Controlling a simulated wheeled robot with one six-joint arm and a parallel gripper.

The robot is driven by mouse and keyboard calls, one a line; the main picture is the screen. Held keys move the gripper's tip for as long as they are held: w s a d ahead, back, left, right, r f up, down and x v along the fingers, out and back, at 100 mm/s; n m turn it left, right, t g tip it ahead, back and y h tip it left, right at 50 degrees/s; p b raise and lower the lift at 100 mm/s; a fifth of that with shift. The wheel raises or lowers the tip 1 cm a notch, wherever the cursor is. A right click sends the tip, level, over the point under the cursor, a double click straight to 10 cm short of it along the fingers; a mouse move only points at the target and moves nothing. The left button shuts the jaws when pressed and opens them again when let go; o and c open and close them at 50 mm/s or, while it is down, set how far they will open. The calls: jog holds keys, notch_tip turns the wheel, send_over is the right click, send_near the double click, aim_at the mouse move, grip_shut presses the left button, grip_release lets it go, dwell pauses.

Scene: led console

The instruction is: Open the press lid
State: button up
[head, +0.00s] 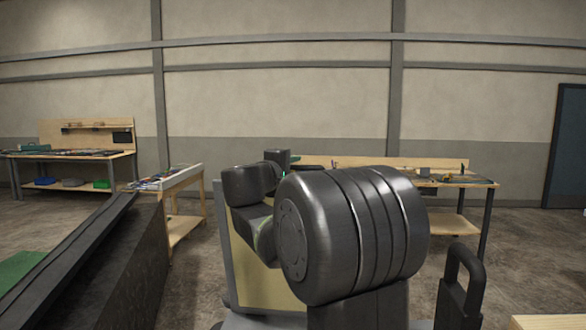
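No press lid can be made out for sure in the head view. My own dark arm fills the middle of the picture and hides much of what is behind it. My gripper's fingers do not show; only thick arm links are visible, so the gripper's place relative to the lid cannot be told. A black upright handle (462,277) stands at the lower right, and I cannot tell what it belongs to.
A dark sloping block (120,275) with a green surface (18,267) beside it takes up the lower left. Workbenches (75,154) with tools stand along the back wall. A pale wooden corner (548,322) shows at the lower right. Concrete floor is clear at the right.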

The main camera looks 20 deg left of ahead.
grip_shut()
jog(key=s+d+f+t+b, duration=0.1)
jog(key=s+d+f+b, duration=0.1)
jog(key=s+b, duration=0.7)
jog(key=shift+d+f+b, duration=0.15)
jog(key=shift+f+b, duration=0.1)
jog(key=shift+b, duration=0.4)
jog(key=shift+o, duration=1)
grip_release()
jog(key=shift+w, duration=0.1)
notch_tip(320, 180, up, 10)
